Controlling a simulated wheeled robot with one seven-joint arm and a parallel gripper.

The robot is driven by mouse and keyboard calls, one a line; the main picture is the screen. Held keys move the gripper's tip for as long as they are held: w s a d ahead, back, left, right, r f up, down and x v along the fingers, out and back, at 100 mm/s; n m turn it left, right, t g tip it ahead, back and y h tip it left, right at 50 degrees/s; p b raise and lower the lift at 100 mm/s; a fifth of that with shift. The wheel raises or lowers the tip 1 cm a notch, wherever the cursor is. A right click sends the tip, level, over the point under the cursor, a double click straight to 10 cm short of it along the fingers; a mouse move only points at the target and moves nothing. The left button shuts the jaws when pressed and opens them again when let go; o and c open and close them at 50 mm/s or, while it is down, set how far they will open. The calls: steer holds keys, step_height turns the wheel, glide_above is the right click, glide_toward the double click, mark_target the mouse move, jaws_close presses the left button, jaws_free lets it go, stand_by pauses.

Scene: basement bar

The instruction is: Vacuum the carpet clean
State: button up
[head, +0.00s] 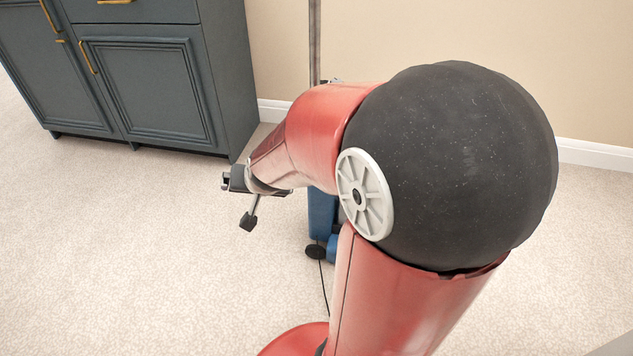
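The beige speckled carpet (120,270) covers the floor. A blue upright thing (321,215), which looks like the vacuum cleaner, stands on it near the wall, mostly hidden behind my red arm. A thin grey pole (315,45) rises above the arm in line with it. A black wheel-like part and a dark cord (323,285) show low at its base. My gripper (238,200) is to the left of the blue body, above the carpet. Its two dark fingers are apart, with nothing seen between them. I see no contact with the vacuum.
A dark blue-grey cabinet (150,85) with brass handles stands against the wall at the back left. The beige wall (410,40) with a white baseboard (595,154) closes off the back. The carpet at the left and front left is clear.

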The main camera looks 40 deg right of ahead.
steer(key=w+d+f+m+h+b, duration=0.3)
steer(key=w+d+f+m+h, duration=0.15)
steer(key=d+f, duration=0.7)
steer(key=d+n+t+h+b, duration=0.1)
steer(key=d+t+h+b, duration=0.2)
steer(key=d+h, duration=0.5)
steer(key=shift+w+d+t, duration=0.25)
steer(key=shift+d+t, duration=0.15)
steer(key=shift+d, duration=0.25)
steer(key=shift+f+n+h, duration=0.15)
steer(key=shift+n+h, duration=0.1)
steer(key=shift+n, duration=0.1)
steer(key=x, duration=0.8)
steer(key=shift+b, duration=0.4)
steer(key=shift+a, duration=0.1)
steer(key=c, duration=2)
